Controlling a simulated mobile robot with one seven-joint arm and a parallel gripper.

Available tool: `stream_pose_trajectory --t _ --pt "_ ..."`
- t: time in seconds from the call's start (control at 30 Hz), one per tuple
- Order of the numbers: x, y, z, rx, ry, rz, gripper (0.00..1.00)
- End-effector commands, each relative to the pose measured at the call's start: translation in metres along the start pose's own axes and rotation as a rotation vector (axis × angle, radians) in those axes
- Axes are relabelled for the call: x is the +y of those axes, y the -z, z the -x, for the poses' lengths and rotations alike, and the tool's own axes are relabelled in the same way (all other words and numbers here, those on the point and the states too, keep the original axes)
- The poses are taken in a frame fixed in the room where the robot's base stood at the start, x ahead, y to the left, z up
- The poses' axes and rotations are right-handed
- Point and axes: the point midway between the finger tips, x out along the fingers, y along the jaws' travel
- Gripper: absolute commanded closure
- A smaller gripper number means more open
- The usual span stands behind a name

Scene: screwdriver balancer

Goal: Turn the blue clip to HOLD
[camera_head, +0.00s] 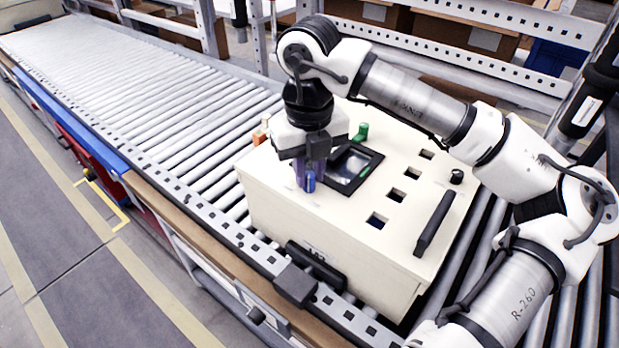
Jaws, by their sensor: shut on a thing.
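The blue clip (309,183) stands on the left part of the top of a cream box (335,225). My gripper (305,176) points down over that part of the box and is shut on the blue clip. The fingers hide much of the clip, so its turned angle cannot be told. No HOLD mark can be read in this view.
A black-framed window (372,178) lies right of the gripper, with a green clip (361,133) behind it. An orange part (262,131) is at the box's back left. A black handle (436,222) and a black knob (457,176) are at the right. The box sits on a roller conveyor (150,90).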

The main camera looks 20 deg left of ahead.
Motion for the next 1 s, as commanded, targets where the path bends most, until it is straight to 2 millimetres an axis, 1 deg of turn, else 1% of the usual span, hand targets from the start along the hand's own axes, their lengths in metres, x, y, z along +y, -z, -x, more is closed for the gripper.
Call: stream_pose_trajectory --t 0.03,1.0 --pt "-0.0007 -0.0002 -0.0052 -0.002 0.005 -0.046 1.00" --pt "0.0002 -0.0008 -0.0011 -0.003 -0.001 -0.961 1.00"
